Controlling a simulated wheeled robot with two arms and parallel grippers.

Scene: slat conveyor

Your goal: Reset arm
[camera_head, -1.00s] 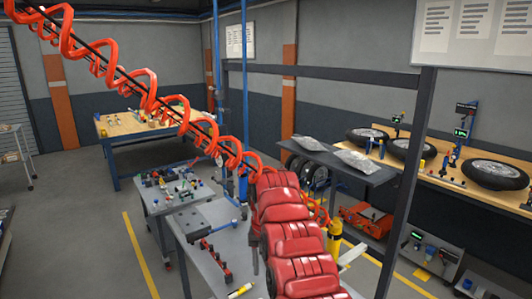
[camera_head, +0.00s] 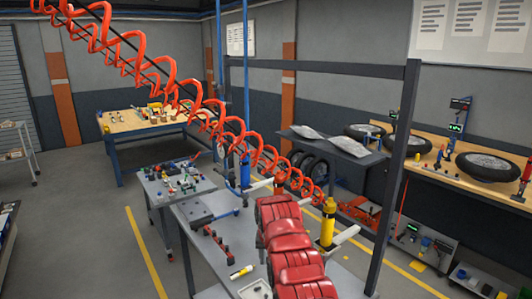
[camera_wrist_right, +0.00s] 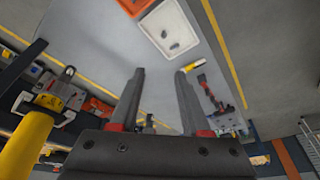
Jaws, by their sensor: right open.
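My right gripper (camera_wrist_right: 160,76) shows in the right wrist view with its two dark fingers spread apart and nothing between them. A grey table surface with a white tray (camera_wrist_right: 170,30) lies beyond the fingertips. A yellow marker-like item (camera_wrist_right: 191,66) and a red tool (camera_wrist_right: 208,92) lie to the right of the fingers. I cannot make out either gripper in the head view; my left gripper is not in view.
Red segmented bodies (camera_head: 292,255) stand over the grey table (camera_head: 212,265) in the head view. A yellow cylinder (camera_head: 328,223) stands beside them and a dark frame post (camera_head: 393,180) rises at right. An orange coiled hose (camera_head: 206,112) hangs across.

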